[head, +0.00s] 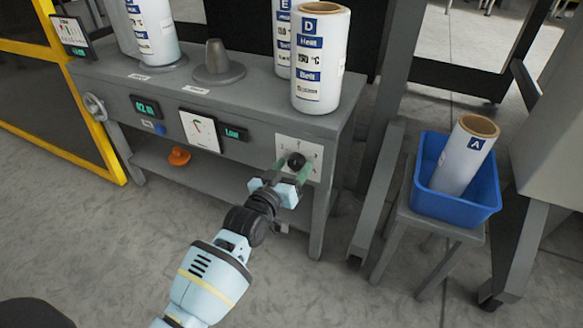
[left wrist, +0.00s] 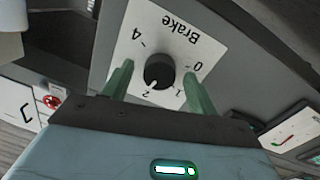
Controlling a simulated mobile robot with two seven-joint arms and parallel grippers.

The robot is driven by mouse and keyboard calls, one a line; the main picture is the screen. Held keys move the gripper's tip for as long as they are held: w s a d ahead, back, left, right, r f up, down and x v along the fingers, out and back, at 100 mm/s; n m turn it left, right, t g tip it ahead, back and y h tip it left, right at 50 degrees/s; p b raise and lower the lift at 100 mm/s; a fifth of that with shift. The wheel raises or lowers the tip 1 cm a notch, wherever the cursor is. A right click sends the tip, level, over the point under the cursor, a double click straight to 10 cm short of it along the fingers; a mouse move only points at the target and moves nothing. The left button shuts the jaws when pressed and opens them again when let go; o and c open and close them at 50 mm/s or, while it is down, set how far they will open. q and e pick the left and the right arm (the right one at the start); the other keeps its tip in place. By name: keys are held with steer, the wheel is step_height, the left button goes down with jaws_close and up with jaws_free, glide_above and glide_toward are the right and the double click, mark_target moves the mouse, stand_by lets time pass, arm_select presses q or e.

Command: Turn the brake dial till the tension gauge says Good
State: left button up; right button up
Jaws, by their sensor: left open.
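The brake dial (head: 296,160) is a black knob on a white plate on the grey bench's front. In the left wrist view the dial (left wrist: 159,72) has a white pointer mark toward the 2 on its scale. My left gripper (head: 286,174) is open, its green fingers on either side of the knob; the left wrist view shows the gripper (left wrist: 158,88) with a small gap beside the knob, and I cannot tell about contact. The tension gauge (head: 200,131) is a white dial face; the small display (head: 235,133) beside it reads Low. My right gripper is out of view.
Roll D (head: 320,60) stands on the bench top (head: 255,95) above the dial, with other rolls behind and left. A handwheel (head: 95,108) is on the bench's left. A blue bin (head: 455,205) with roll A (head: 464,158) stands on a stool at right.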

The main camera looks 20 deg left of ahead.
arm_select(q)
steer(key=s+p, duration=0.3)
steer(key=s, duration=0.4)
steer(key=shift+s+a, duration=0.3)
steer(key=shift+a, duration=0.05)
steer(key=shift+r, duration=0.1)
